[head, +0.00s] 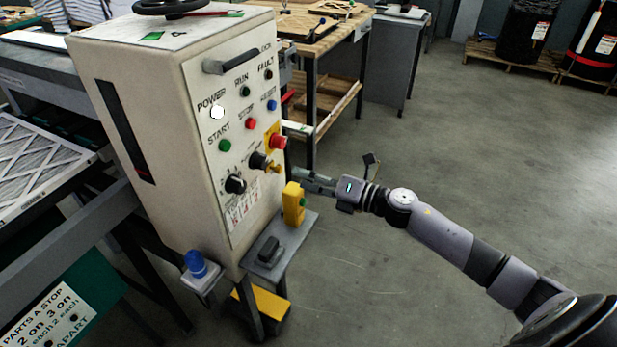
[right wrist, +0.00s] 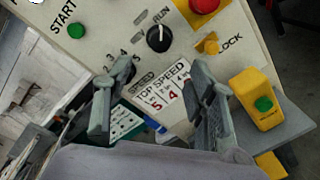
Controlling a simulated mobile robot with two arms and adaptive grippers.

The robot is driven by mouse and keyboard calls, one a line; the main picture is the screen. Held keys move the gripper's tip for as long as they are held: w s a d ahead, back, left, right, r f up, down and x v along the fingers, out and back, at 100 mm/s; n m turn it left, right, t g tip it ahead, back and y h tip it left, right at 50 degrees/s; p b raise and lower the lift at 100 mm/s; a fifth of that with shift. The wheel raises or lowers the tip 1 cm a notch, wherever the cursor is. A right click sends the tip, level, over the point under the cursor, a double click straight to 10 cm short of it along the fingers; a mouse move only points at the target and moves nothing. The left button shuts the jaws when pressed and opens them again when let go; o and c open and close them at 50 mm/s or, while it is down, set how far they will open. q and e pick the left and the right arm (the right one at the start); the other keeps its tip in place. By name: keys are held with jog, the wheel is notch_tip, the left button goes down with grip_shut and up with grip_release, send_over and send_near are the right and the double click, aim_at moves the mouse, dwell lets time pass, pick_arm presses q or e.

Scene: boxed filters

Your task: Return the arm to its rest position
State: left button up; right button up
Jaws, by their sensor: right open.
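My right arm (head: 440,238) reaches in from the lower right of the head view. Its gripper (head: 308,178) is in front of the cream control cabinet (head: 150,90), beside the panel's lower right edge. In the right wrist view the gripper (right wrist: 152,88) is open, with its two fingers spread before the panel and nothing between them. The speed label (right wrist: 165,90) shows behind the gap. The black run knob (right wrist: 159,39) and the yellow lock piece (right wrist: 208,44) are beyond the fingers. I cannot tell whether a finger touches the panel. My left gripper is not in view.
A yellow box with a green button (head: 293,203) stands on a small grey shelf (head: 300,232) close below my gripper. A red stop button (head: 278,142) is just above. A wooden workbench (head: 300,30) stands behind. The floor (head: 480,150) to the right is open.

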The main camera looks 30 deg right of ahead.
dwell(0.5)
jog(key=s+d+f+m+h, duration=0.1)
jog(key=d+f+m+h, duration=0.2)
jog(key=f+m, duration=0.5)
jog(key=s+d+f+m+h, duration=0.1)
jog(key=d+f+m+h, duration=0.25)
jog(key=f, duration=0.85)
jog(key=s+d+f+m+g+h, duration=0.1)
jog(key=s+f+m+h, duration=0.1)
jog(key=s+f+m, duration=0.45)
jog(key=s+d+f+m+g+h, duration=0.1)
jog(key=s+f+g, duration=0.15)
jog(key=f, duration=0.75)
jog(key=s+a+f+m+g+h, duration=0.1)
jog(key=s+a+f+m+g, duration=0.15)
jog(key=s+f, duration=0.65)
jog(key=s+a+f+m+g, duration=0.2)
jog(key=s+f+m, duration=0.2)
jog(key=s+f, duration=0.55)
jog(key=s+a+f+m+g, duration=0.1)
jog(key=s+a+m+g, duration=0.1)
jog(key=s, duration=0.9)
jog(key=s+a+f+m+g, duration=0.2)
jog(key=s+a, duration=0.3)
jog(key=s, duration=0.5)
jog(key=shift+s+f+g, duration=0.15)
jog(key=shift+s+g, duration=0.25)
jog(key=shift+g, duration=0.1)
jog(key=shift+w+a, duration=0.1)
jog(key=shift+c, duration=0.3)
